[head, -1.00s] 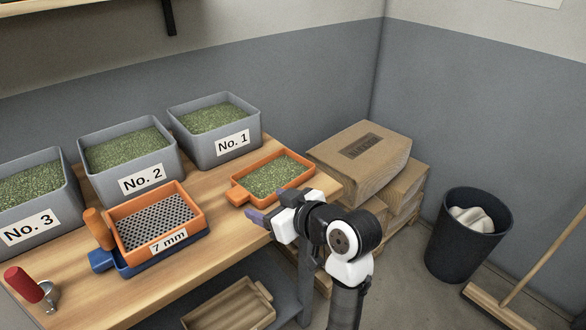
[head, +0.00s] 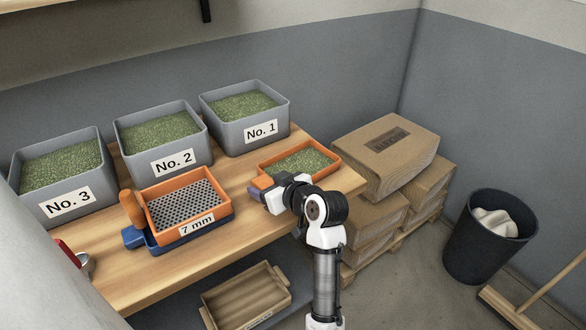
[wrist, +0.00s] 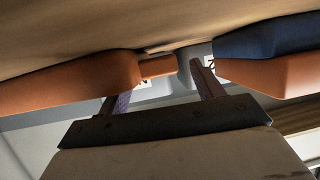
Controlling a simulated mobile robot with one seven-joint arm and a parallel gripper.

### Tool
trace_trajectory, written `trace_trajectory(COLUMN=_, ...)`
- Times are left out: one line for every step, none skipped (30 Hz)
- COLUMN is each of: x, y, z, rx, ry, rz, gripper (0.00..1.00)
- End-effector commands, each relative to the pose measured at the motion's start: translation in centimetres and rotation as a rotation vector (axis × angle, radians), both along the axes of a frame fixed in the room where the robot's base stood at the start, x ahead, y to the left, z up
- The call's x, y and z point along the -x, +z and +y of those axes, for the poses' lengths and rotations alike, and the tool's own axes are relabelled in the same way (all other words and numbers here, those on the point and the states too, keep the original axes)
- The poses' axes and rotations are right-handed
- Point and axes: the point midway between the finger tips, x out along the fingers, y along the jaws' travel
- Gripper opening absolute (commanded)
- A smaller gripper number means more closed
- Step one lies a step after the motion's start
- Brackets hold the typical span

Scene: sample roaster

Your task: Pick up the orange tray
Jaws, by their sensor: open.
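The orange tray (head: 333,172), filled with green beans, sits flat near the right end of the wooden bench. In the wrist view its orange wall (wrist: 75,86) is at the left, with its short handle (wrist: 158,67) pointing right. My gripper (head: 257,189) is at the tray's front-left corner and covers most of the handle in the head view. In the wrist view my gripper (wrist: 160,85) is open, with its two fingers spread on either side of the handle. I cannot tell whether they touch it.
An orange 7 mm sieve (head: 222,222) on a blue tray (head: 133,238) stands left of my gripper. Grey bins No. 1 (head: 235,131), No. 2 (head: 196,152) and No. 3 (head: 98,203) line the back. Cardboard boxes (head: 372,165) stand beyond the bench's right end.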

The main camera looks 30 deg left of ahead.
Motion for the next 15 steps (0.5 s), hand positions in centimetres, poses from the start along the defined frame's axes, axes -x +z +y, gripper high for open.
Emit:
trace_trajectory(x=-0.1, y=-0.14, z=0.57, rx=0.002, ry=0.002, rz=0.001, gripper=0.66)
trace_trajectory(x=-0.18, y=-0.24, z=0.76, rx=0.001, ry=0.001, rz=0.001, gripper=0.66)
trace_trajectory(x=-0.28, y=-0.36, z=0.95, rx=0.001, ry=0.0, rz=-0.001, gripper=0.66)
trace_trajectory(x=-0.33, y=-0.43, z=1.04, rx=0.0, ry=-0.001, rz=-0.001, gripper=0.66)
trace_trajectory(x=-0.35, y=-0.47, z=1.08, rx=0.0, ry=-0.001, rz=-0.001, gripper=0.66)
trace_trajectory(x=-0.36, y=-0.51, z=1.11, rx=0.0, ry=-0.001, rz=-0.001, gripper=0.66)
trace_trajectory(x=-0.36, y=-0.51, z=1.1, rx=0.0, ry=-0.001, rz=-0.002, gripper=0.66)
trace_trajectory(x=-0.36, y=-0.51, z=1.1, rx=0.0, ry=-0.001, rz=-0.002, gripper=0.66)
trace_trajectory(x=-0.36, y=-0.5, z=1.09, rx=0.0, ry=-0.001, rz=-0.001, gripper=0.66)
trace_trajectory(x=-0.35, y=-0.49, z=1.08, rx=0.0, ry=-0.001, rz=-0.001, gripper=0.66)
trace_trajectory(x=-0.34, y=-0.49, z=1.08, rx=0.0, ry=-0.001, rz=-0.001, gripper=0.65)
trace_trajectory(x=-0.34, y=-0.49, z=1.08, rx=0.0, ry=-0.001, rz=-0.001, gripper=0.6)
trace_trajectory(x=-0.34, y=-0.48, z=1.08, rx=0.0, ry=-0.001, rz=-0.001, gripper=0.56)
trace_trajectory(x=-0.34, y=-0.48, z=1.08, rx=0.0, ry=-0.001, rz=-0.001, gripper=0.52)
trace_trajectory(x=-0.34, y=-0.48, z=1.07, rx=0.0, ry=-0.001, rz=-0.001, gripper=0.47)
